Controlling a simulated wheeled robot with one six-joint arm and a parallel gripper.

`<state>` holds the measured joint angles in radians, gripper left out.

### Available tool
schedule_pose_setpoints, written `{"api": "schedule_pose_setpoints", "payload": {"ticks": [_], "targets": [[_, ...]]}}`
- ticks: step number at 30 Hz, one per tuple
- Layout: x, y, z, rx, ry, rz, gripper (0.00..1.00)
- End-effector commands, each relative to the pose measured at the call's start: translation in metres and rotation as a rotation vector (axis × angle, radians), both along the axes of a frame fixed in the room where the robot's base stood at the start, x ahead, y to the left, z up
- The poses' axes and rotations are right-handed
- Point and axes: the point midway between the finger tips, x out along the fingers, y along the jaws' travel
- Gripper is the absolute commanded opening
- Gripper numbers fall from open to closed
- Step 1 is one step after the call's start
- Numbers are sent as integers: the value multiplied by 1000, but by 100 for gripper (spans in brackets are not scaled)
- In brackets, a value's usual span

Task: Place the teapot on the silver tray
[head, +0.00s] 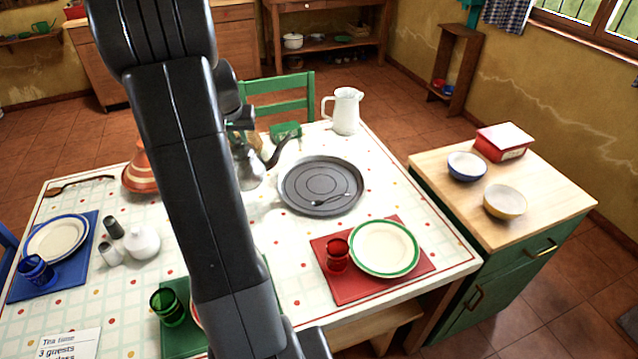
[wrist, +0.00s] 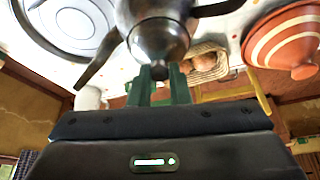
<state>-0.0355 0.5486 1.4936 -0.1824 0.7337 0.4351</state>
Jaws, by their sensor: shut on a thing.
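The metal teapot (head: 249,172) is left of the tray in the head view, its dark spout pointing right and its left side hidden by my arm. In the wrist view the teapot (wrist: 150,12) is close, with its lid knob between the two fingers of my gripper (wrist: 160,76). My gripper is shut on the knob. I cannot tell whether the teapot's base touches the table. The tray also shows in the wrist view (wrist: 52,40).
A white jug (head: 344,111) stands behind the tray. A green-rimmed plate (head: 384,248) and red glass (head: 337,255) are in front of it. A striped orange tagine (head: 141,178) is left of my arm. A bread basket (wrist: 208,62) shows near the teapot.

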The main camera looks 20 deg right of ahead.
Motion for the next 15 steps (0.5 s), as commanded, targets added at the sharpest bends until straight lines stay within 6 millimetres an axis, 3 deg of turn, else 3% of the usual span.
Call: {"api": "schedule_pose_setpoints", "payload": {"ticks": [7,15], "targets": [[25,-88,6,-1,-4,-161,0],[34,-180,6,-1,-5,-317,0]]}}
